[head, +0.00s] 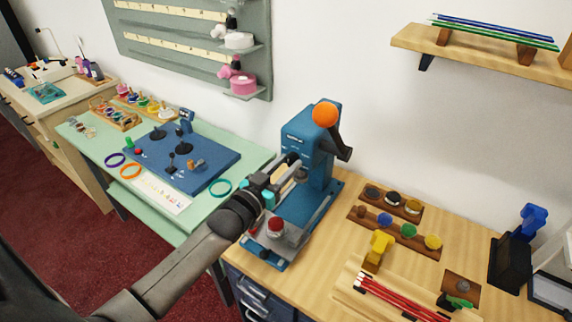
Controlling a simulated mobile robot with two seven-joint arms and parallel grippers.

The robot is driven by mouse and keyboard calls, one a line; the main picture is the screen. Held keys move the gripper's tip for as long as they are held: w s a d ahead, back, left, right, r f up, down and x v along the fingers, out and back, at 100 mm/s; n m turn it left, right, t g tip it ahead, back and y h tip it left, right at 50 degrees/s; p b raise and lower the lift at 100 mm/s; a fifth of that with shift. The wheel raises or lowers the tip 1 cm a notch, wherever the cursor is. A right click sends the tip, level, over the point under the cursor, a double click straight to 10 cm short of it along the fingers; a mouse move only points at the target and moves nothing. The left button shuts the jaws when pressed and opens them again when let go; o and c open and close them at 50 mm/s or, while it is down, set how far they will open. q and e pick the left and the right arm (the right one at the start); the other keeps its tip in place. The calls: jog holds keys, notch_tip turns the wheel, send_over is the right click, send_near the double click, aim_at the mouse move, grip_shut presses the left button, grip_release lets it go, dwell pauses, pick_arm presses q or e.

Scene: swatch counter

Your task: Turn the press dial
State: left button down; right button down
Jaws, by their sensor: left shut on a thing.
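The blue press (322,172) stands at the left end of the wooden counter. It has a dark lever with an orange ball (325,113) on top. A red round piece (276,224) sits on the grey plate at the press's front. My left gripper (291,166) reaches in from the lower left and is shut at the front of the press column, on what looks like the press dial. The gripper hides most of the dial, so its setting cannot be read. My right gripper is not in view.
Wooden trays with coloured pieces (399,233), a yellow stamp-like tool (377,250) and red rods (402,300) lie right of the press. A wall shelf (480,51) hangs above. A green table (218,211) with a blue board (205,165) stands left.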

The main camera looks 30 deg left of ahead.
pick_arm(q)
jog(key=c, duration=0.5)
grip_release()
jog(key=s, duration=1)
jog(key=s+a, duration=0.1)
jog(key=s, duration=0.4)
jog(key=shift+s+a, duration=0.1)
